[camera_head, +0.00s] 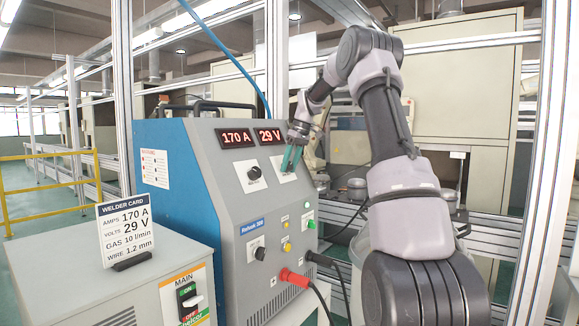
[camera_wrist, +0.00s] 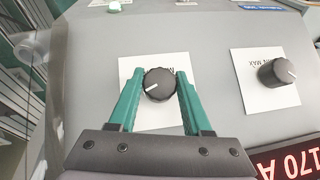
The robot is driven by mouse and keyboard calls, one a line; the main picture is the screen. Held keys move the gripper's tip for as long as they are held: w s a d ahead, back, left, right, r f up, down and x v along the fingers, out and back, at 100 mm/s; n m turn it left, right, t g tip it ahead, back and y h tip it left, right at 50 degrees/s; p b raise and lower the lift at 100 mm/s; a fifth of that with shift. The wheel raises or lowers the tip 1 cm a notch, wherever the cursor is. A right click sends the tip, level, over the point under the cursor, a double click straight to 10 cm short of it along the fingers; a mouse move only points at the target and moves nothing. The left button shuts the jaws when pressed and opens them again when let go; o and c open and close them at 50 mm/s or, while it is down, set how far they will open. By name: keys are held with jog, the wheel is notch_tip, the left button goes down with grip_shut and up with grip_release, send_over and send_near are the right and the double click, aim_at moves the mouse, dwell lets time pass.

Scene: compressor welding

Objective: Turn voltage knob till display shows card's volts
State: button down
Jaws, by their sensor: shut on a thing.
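The blue and grey welder (camera_head: 215,200) has two red displays. The left display (camera_head: 237,138) reads 170 A and the voltage display (camera_head: 269,136) reads 29 V. The welder card (camera_head: 126,230) at the left reads AMPS 170 A and VOLTS 29 V. My gripper (camera_head: 291,160) is at the right knob, under the voltage display. In the wrist view its green fingers are shut on the black voltage knob (camera_wrist: 159,85), one on each side. The knob's white mark points to the lower left there. The gripper hides most of this knob in the head view.
The amps knob (camera_head: 254,173) sits left of my gripper and also shows in the wrist view (camera_wrist: 277,73). Lower on the panel are another knob (camera_head: 260,253), small lights and cable plugs. A main switch box (camera_head: 187,296) stands at lower left.

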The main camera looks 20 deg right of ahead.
dwell(0.3)
jog(key=shift+c, duration=1.7)
grip_release()
